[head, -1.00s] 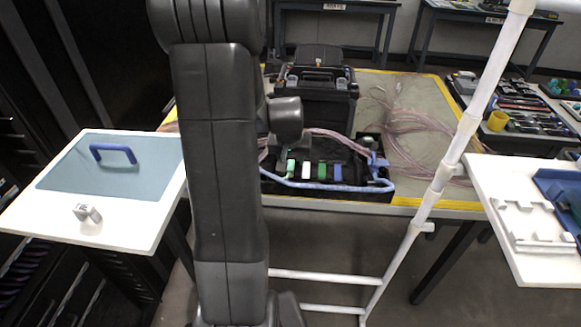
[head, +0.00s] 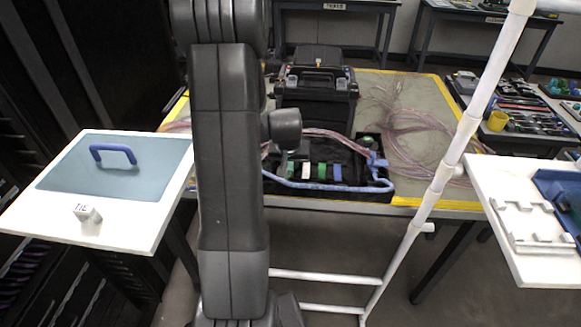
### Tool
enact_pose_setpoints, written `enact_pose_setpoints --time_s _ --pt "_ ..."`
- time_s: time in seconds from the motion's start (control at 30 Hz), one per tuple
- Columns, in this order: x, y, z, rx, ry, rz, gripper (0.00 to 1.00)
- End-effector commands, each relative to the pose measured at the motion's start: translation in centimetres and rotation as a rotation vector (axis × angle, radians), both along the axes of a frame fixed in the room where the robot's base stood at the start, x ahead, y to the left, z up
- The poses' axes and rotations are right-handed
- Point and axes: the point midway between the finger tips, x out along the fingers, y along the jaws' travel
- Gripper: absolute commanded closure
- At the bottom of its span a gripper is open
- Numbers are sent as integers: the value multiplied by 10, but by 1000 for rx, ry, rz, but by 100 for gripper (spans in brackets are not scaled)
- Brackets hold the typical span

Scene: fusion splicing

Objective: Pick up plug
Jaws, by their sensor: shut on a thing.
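I cannot pick out a plug for certain. Several small coloured pieces stand in a row in a black tray (head: 362,195) on the far table: a white piece (head: 306,171), a green piece (head: 321,171) and a blue piece (head: 337,173). My dark arm stands upright in front of the tray's left end. Its rounded wrist part shows beside it, above the tray. My gripper and whatever it holds are hidden behind the arm.
A black case (head: 316,95) stands behind the tray, with pink cables (head: 405,150) to the right. A white pole (head: 445,165) rises right of centre. A white board (head: 150,215) on the left bears a blue handle (head: 113,154) and a small white block (head: 92,215).

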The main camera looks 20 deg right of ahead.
Motion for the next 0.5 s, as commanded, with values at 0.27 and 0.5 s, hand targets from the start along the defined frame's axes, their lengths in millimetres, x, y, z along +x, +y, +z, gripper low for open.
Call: enact_pose_setpoints --time_s 0.27,0.5 --pt "1 0 7 -1 -3 0 100" --pt "1 0 49 -2 -8 -1 100"
